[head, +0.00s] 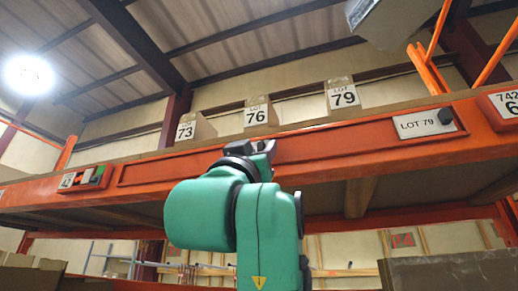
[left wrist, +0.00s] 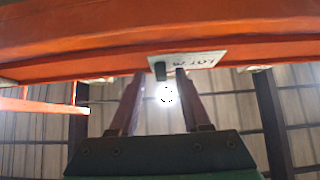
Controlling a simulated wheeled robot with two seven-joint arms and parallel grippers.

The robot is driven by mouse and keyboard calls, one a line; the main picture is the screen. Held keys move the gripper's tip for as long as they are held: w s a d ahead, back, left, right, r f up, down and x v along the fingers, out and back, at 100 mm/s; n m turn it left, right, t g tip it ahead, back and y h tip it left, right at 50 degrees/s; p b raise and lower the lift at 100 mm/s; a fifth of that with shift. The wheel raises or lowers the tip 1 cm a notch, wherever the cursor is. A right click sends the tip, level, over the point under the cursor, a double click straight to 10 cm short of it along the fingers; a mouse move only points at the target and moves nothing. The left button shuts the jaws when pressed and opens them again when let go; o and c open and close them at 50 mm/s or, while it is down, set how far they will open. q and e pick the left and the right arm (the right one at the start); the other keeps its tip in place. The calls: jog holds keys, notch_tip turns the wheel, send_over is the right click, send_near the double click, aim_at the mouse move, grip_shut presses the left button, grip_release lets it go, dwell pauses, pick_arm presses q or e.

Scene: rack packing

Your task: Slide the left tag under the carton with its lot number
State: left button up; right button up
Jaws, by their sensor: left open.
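Cartons marked LOT 73 (head: 196,128), LOT 76 (head: 259,112) and LOT 79 (head: 343,96) stand in a row on the shelf above the orange beam. A white tag reading LOT 79 (head: 428,123), with a black knob, sits on the beam at the right. The left tag (left wrist: 198,60) shows upside down on the beam in the left wrist view; its last digit is unclear. In the head view my left gripper hides it. My left gripper (left wrist: 160,73) is open, its fingertips on either side of the left tag's black knob (left wrist: 160,71). My right gripper is not in view.
The orange beam (head: 390,150) runs across the head view, close in front of my left gripper. A sign (head: 505,104) is on the upright at the right.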

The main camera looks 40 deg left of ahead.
pick_arm(q)
jog(key=b+v, duration=0.9)
jog(key=v, duration=0.5)
jog(key=shift+s, duration=0.2)
jog(key=shift+f, duration=0.1)
jog(key=shift+d, duration=0.1)
